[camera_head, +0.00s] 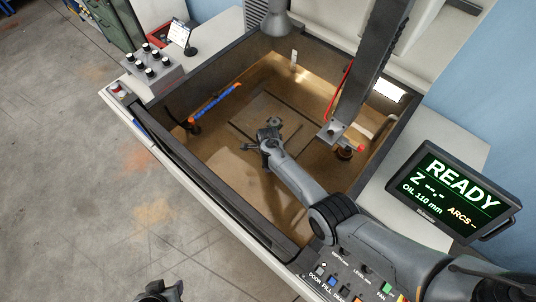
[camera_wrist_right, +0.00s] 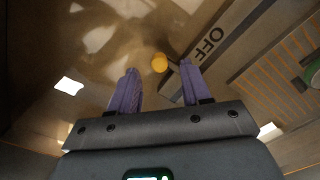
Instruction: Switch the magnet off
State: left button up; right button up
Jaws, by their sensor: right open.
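My right gripper (camera_head: 270,136) reaches down into the open tank (camera_head: 180,148), over the plate on its floor. In the right wrist view its two purple fingers (camera_wrist_right: 158,67) are apart with nothing held between them. A dark grey bar marked OFF (camera_wrist_right: 208,45) runs diagonally just right of the knob. My left gripper (camera_head: 160,291) is at the bottom edge of the head view, outside the tank; its jaws are unclear.
A grey vertical head (camera_head: 362,75) with a red cable hangs in the tank, right of my right gripper. A blue-and-orange bar (camera_head: 215,101) lies along the left side. A READY screen (camera_head: 455,193) stands at right. A control panel (camera_head: 350,280) is at the front.

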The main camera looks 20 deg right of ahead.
notch_tip(320, 180, up, 6)
jog(key=p, duration=0.1)
jog(key=shift+r, duration=0.15)
jog(key=shift+s, duration=0.1)
dwell(0.4)
